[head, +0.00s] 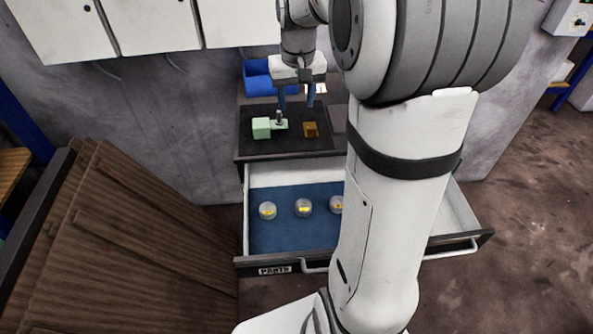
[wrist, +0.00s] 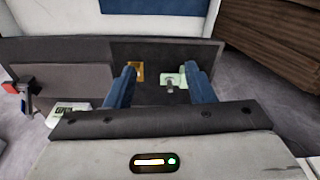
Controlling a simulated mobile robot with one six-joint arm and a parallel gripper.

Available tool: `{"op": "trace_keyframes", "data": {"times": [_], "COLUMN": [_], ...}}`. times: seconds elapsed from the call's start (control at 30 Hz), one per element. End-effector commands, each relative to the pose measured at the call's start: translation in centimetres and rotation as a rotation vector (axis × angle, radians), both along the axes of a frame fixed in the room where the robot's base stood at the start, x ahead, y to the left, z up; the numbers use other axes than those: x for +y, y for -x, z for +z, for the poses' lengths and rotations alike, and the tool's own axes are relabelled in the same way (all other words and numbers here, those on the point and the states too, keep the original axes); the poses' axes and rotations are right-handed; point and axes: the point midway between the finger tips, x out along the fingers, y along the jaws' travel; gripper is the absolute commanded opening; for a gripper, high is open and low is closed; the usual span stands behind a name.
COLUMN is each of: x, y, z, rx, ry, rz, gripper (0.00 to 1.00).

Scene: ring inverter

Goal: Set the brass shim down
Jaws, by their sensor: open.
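The brass-coloured piece (head: 310,129), which I take for the brass shim, sits on the dark mat (head: 262,149) on the cabinet top. It also shows in the wrist view (wrist: 137,70), near the left fingertip. A pale green fixture (head: 262,128) with a grey metal post stands to its left on the mat; the wrist view shows this fixture (wrist: 166,80) near the right finger. My gripper (head: 296,102) has its two blue fingers apart, above the mat.
Below the mat, an open drawer (head: 262,173) has a blue liner and holds round clear pieces with yellow centres; my arm hides part of it. A blue bin (head: 258,80) stands behind the mat. Brown boards (head: 150,225) lean at the left. White wall cabinets (head: 150,25) hang above.

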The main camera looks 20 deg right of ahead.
Motion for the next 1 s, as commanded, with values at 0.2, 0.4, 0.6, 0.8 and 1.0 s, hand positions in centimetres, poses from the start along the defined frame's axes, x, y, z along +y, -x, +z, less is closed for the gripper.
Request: {"op": "trace_keyframes", "data": {"times": [0.2, 0.4, 0.6, 0.8, 1.0], "x": [4.6, 7.0, 8.4, 8.7, 8.6], "y": [9.2, 16.6, 20.4, 21.0, 21.0], "z": [1.8, 0.7, -0.7, -1.0, -1.0], "rx": [-0.079, -0.14, -0.172, -0.177, -0.176], "ry": [0.011, 0.014, 0.014, 0.014, 0.014], "rz": [0.073, 0.131, 0.163, 0.168, 0.167], "gripper": [0.49, 0.49, 0.49, 0.49, 0.49]}}
